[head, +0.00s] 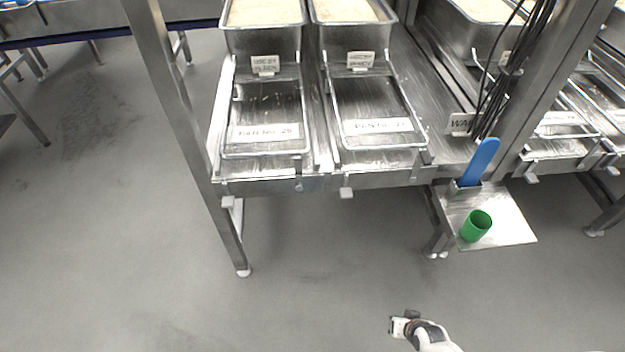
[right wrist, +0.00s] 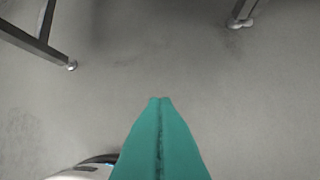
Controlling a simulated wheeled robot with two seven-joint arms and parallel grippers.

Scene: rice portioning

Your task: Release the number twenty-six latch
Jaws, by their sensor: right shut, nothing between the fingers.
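Two metal pan bays sit side by side on the steel frame in the head view. The left bay has a label (head: 265,132) that begins "PAN No." with digits too small to read surely. The right bay has a similar label (head: 376,125). I cannot tell which is number twenty-six. My right gripper (right wrist: 160,99) shows teal fingers shut together and empty, over bare floor, well apart from the rail. My left gripper is not in view.
A green cup (head: 475,226) stands on a low metal shelf (head: 515,230), with a blue paddle (head: 480,162) upright behind it. Frame legs stand at left (head: 232,250) and right. Black cables hang at right. The grey floor (head: 120,250) in front is clear.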

